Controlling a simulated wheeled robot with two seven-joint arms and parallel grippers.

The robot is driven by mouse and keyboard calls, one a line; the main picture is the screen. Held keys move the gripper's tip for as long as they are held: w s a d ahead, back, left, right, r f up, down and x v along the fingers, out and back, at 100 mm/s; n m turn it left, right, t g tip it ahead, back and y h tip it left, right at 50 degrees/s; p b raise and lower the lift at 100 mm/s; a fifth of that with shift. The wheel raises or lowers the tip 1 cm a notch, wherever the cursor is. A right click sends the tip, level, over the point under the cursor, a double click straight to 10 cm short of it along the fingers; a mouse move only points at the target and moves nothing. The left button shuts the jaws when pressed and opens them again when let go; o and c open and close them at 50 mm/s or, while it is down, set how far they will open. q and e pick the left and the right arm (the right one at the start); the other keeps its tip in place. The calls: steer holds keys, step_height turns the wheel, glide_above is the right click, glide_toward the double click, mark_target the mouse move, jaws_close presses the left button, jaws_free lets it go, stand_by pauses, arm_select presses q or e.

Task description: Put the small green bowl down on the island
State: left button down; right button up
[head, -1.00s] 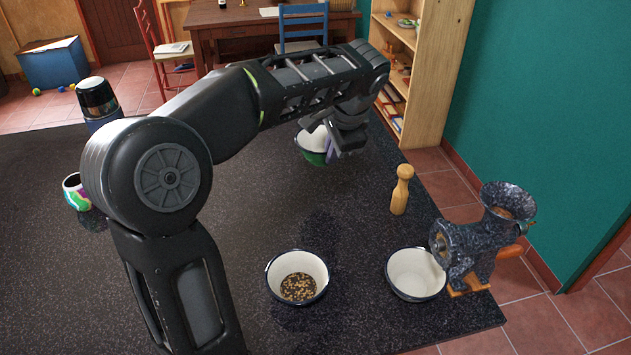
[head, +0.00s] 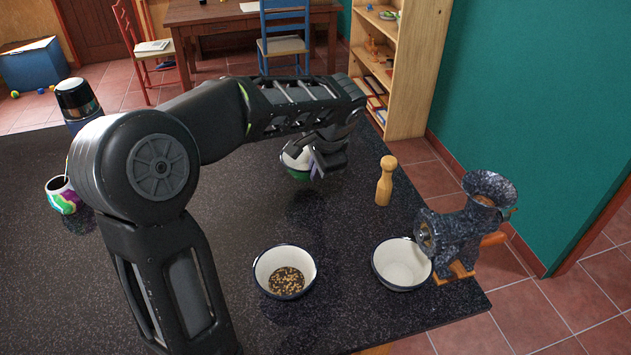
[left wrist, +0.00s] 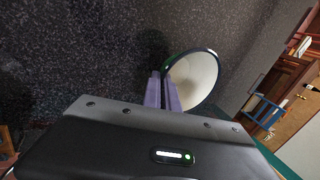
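The small green bowl (head: 296,163), white inside with a dark rim, is held by my left gripper (head: 318,168) over the far part of the dark speckled island (head: 340,225). A shadow lies on the stone below it, so it looks a little above the surface. In the left wrist view the purple fingers (left wrist: 162,92) are close together at the edge of the bowl (left wrist: 196,80), with its wall between them. The hand hides part of the bowl in the head view. My right gripper is not in view.
A white bowl with grains (head: 286,282), an empty white bowl (head: 402,270), a grinder (head: 462,235) and a wooden mill (head: 384,182) stand on the island's front and right. A colourful mug (head: 62,197) is at left. Bare stone surrounds the held bowl's shadow.

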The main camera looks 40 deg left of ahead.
arm_select(q)
steer(key=shift+f, duration=1.85)
steer(key=shift+f, duration=0.25)
steer(key=c, duration=1.6)
jaws_free()
steer(key=shift+r, duration=0.1)
steer(key=shift+c, duration=0.2)
steer(key=shift+r, duration=0.1)
steer(key=shift+r, duration=0.15)
steer(key=v, duration=1.2)
steer(key=shift+b, duration=0.3)
steer(key=shift+s, duration=0.1)
